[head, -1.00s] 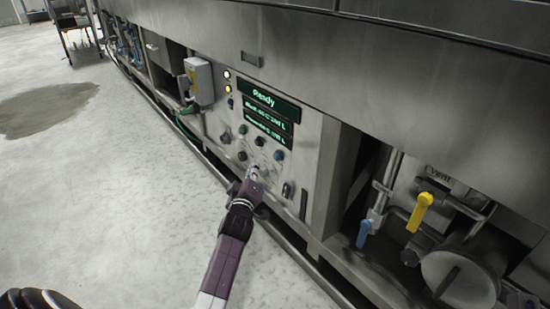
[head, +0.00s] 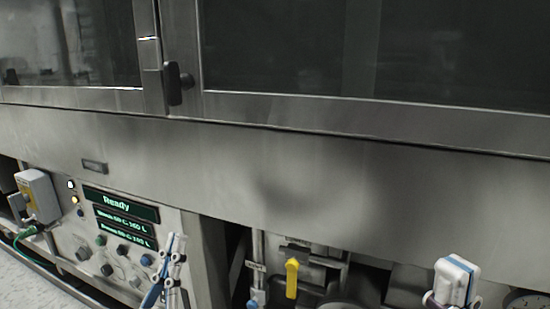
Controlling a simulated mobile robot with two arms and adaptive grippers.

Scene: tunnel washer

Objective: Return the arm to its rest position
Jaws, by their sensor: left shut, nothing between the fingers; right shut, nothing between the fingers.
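My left gripper (head: 173,258) shows at the bottom of the head view, left of centre. It is shut, points upward and covers part of the right side of the control panel (head: 120,262). My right gripper (head: 456,280) shows at the bottom right, also upright and shut, in front of the machine's lower section. Neither holds anything. Both arms are mostly cut off by the bottom edge. I cannot tell exactly how far either gripper is from the machine.
The panel has a green "Ready" display (head: 121,203) and several knobs. A yellow valve handle (head: 292,278) hangs in the open bay between my grippers. A switch box (head: 38,195) stands at left. Glass doors with a dark latch (head: 178,82) fill the top. A gauge (head: 528,301) is at bottom right.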

